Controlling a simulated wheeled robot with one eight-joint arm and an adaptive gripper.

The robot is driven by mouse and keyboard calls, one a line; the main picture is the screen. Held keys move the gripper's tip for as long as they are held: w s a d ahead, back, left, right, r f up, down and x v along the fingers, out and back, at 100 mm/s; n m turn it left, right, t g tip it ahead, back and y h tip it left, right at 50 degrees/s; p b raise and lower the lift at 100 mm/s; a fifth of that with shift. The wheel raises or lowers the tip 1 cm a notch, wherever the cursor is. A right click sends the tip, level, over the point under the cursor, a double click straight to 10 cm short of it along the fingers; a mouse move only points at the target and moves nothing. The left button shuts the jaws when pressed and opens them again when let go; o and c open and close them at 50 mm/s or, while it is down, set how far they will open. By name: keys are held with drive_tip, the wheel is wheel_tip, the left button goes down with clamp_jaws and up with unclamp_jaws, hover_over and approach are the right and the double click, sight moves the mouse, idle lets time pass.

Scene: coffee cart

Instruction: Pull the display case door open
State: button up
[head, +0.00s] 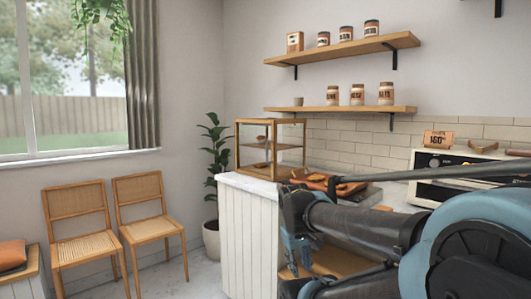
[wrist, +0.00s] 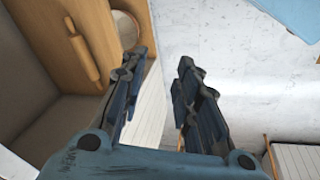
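The display case (head: 271,150) is a small wood-framed glass box with a middle shelf and a few small items inside. It stands at the left end of the white counter in the head view. Its door looks closed, but the handle is too small to make out. My gripper (wrist: 158,85) is open in the wrist view, with nothing between its two dark fingers. In the head view my arm is in front of the counter, to the right of the case and nearer the camera, apart from it. The case is not recognisable in the wrist view.
The white counter (head: 238,225) also holds a brown tray of items (head: 325,181) and a white machine (head: 425,190). A potted plant (head: 214,165) stands left of the counter. Two chairs (head: 80,235) stand by the window. The pale floor (wrist: 200,30) is open below my gripper.

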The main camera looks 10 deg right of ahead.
drive_tip(key=w+d+r+n+t+h, duration=0.15)
drive_tip(key=w+r+n+h, duration=0.25)
drive_tip(key=w+r+n, duration=0.55)
drive_tip(key=w+r+n+t+h, duration=0.35)
drive_tip(key=w+r, duration=0.35)
drive_tip(key=w, duration=0.6)
drive_tip(key=w+a+r+n+t+h, duration=0.1)
drive_tip(key=w+a+r+n+t, duration=0.2)
drive_tip(key=w+a+r+n, duration=0.45)
drive_tip(key=w+a+r+n+t+h, duration=0.25)
drive_tip(key=w+a+r+n, duration=0.2)
drive_tip(key=w+a, duration=0.5)
hover_over(267, 160)
drive_tip(key=shift+w+r+y, duration=0.3)
drive_tip(key=shift+r, duration=0.05)
clamp_jaws()
